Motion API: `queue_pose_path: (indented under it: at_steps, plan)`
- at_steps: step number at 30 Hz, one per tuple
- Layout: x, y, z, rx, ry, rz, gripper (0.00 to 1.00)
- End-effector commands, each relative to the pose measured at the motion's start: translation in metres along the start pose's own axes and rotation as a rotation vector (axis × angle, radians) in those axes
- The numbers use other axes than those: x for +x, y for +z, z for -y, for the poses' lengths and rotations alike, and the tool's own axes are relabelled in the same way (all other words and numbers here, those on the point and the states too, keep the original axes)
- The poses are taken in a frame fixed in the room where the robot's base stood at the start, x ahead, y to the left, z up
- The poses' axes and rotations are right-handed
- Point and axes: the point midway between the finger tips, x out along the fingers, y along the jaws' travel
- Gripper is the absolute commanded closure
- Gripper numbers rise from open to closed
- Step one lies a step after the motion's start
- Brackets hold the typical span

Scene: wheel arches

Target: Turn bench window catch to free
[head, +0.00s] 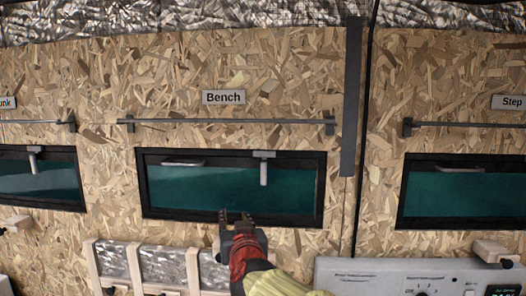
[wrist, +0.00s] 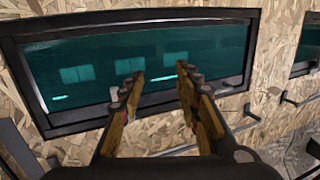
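The bench window (head: 215,200) is a wide dark-framed teal pane under the "Bench" sign (head: 223,97). Its catch (head: 264,170) is a pale lever hanging straight down from a mount at the top frame, right of centre. A pale flat handle (head: 183,163) lies along the top frame to its left. My gripper (head: 237,216) appears over the window's lower frame, below and left of the catch. In the wrist view my gripper (wrist: 158,82) is open and empty, its fingers apart before a dark-framed window (wrist: 75,72).
A grey rail (head: 225,121) runs above the bench window. A dark vertical strip (head: 351,95) stands to its right. Other windows flank it at left (head: 40,182) and right (head: 465,190). A pale panel (head: 400,276) and wooden slatted backing (head: 150,265) lie below.

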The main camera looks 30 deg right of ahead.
Motion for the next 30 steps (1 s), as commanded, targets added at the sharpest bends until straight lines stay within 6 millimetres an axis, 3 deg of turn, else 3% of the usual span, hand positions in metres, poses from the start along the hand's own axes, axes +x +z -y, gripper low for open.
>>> queue_pose_path:
  at_steps: [1,3,9,17,30]
  plan:
    - [0.007,-0.030,-0.010,-0.001,0.051,-0.020,0.67]
    - [0.014,-0.052,-0.026,-0.003,0.123,-0.048,0.67]
    - [0.023,-0.086,-0.059,-0.015,0.275,-0.084,0.67]
    - [0.035,-0.093,-0.074,-0.022,0.328,-0.091,0.67]
    - [0.091,-0.098,-0.093,-0.021,0.325,-0.092,0.67]
